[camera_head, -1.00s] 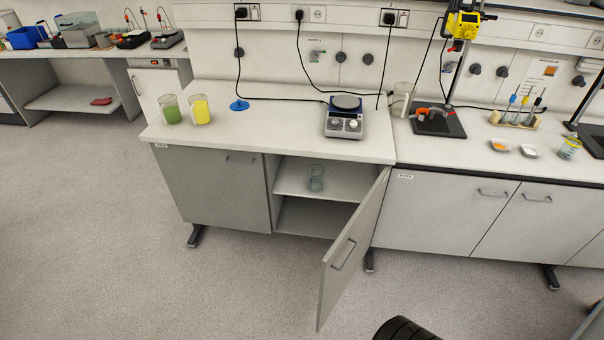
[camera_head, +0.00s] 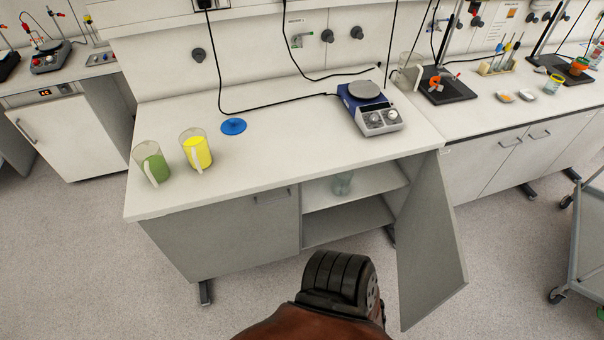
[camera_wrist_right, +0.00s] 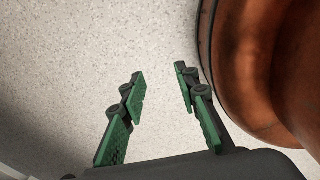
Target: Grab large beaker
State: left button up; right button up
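Two jugs stand at the bench's left, one with green liquid (camera_head: 152,163) and one with yellow liquid (camera_head: 197,150). My right gripper (camera_wrist_right: 159,75) is open and empty over the speckled floor in the right wrist view, away from the beakers. My left gripper is not in view.
The cabinet door (camera_head: 430,245) hangs open on the right of the cabinet. A hotplate (camera_head: 370,108) and a blue disc (camera_head: 233,126) are on the bench. A trolley (camera_head: 585,235) stands at the far right. The front middle of the bench top is clear.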

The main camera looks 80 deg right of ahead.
aim_at(341, 186)
jog(key=i, duration=1.3)
jog(key=z, duration=3.05)
jog(key=i, duration=0.35)
jog(key=u, duration=0.1)
